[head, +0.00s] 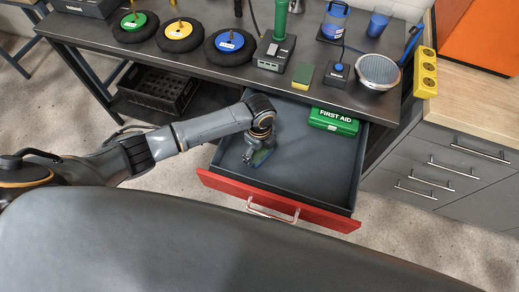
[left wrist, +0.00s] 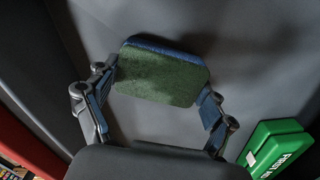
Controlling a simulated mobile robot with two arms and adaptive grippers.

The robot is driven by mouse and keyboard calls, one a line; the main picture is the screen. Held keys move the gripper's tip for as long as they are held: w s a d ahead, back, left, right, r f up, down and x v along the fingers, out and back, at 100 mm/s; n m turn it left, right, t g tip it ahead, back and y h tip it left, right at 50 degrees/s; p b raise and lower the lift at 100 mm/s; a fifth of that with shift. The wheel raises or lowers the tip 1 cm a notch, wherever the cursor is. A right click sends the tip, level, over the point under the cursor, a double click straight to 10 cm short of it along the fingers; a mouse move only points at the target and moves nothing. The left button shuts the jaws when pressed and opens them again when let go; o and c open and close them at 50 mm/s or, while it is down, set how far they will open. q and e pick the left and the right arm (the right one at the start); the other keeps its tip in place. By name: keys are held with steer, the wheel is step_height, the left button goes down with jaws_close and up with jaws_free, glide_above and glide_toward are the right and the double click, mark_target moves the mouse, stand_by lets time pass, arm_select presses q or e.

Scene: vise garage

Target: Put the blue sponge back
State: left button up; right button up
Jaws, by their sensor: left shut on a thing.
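The blue sponge (left wrist: 155,78) has a green scouring face and a blue edge. In the left wrist view it sits between the fingertips of my left gripper (left wrist: 158,90), which is shut on it. In the head view my left gripper (head: 257,150) reaches down into the open drawer (head: 300,165) at its left side. Only a small part of the sponge (head: 263,157) shows there, below the gripper. I cannot tell whether the sponge touches the drawer floor. My right gripper is not in view.
A green first aid box (head: 334,121) lies at the drawer's back right; the drawer's middle is clear. The red drawer front (head: 275,203) is pulled out. On the bench above stand a yellow-green sponge (head: 303,76), a black button box (head: 338,73) and a round metal-topped object (head: 377,70).

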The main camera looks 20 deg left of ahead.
mark_target(260, 151)
arm_select(q)
steer(key=o, duration=1.1)
steer(key=shift+f, duration=0.1)
steer(key=shift+r, duration=0.6)
step_height(260, 151, up, 11)
steer(key=shift+r, duration=0.1)
